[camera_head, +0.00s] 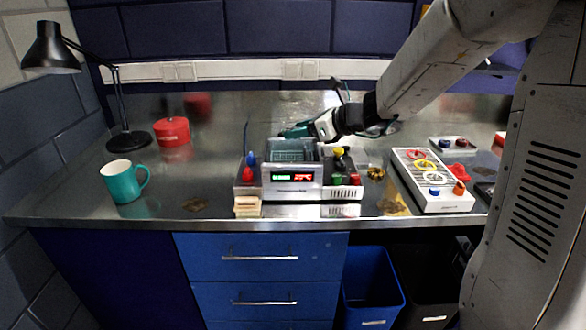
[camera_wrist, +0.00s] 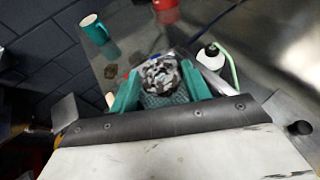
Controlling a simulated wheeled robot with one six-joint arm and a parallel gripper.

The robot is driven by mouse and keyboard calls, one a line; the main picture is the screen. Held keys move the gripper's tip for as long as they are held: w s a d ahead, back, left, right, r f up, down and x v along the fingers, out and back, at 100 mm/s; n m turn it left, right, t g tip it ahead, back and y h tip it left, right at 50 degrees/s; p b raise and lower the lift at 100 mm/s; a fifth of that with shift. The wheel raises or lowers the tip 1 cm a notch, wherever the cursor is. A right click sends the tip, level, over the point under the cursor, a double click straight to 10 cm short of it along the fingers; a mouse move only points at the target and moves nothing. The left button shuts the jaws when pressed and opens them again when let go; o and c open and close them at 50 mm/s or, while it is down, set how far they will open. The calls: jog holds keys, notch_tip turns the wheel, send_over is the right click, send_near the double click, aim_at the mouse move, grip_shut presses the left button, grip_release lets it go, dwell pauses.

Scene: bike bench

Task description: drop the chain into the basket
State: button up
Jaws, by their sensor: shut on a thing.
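My gripper (camera_head: 292,132) is shut on the chain, with its teal fingers over the bench cleaner with the red and green display. In the wrist view, the chain (camera_wrist: 162,72) is a grey, bunched metal bundle between the two teal fingers. The basket (camera_head: 290,152) is a pale teal wire mesh in the top of the cleaner (camera_head: 292,190), just below my fingertips. I cannot make out the chain in the head view, nor whether it touches the basket. A textured teal patch shows below the chain in the wrist view, but I cannot tell what it is.
A teal mug (camera_head: 123,183), black lamp (camera_head: 127,140) and red tin (camera_head: 172,131) stand to the left. A white tray with coloured rings (camera_head: 432,180) lies to the right. In the wrist view, a white bottle (camera_wrist: 210,57) stands close to the right finger.

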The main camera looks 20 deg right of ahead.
jog(key=shift+f, duration=0.1)
jog(key=o, duration=1.1)
jog(key=v, duration=0.7)
jog(key=shift+s+d, duration=0.2)
jog(key=shift+s, duration=0.1)
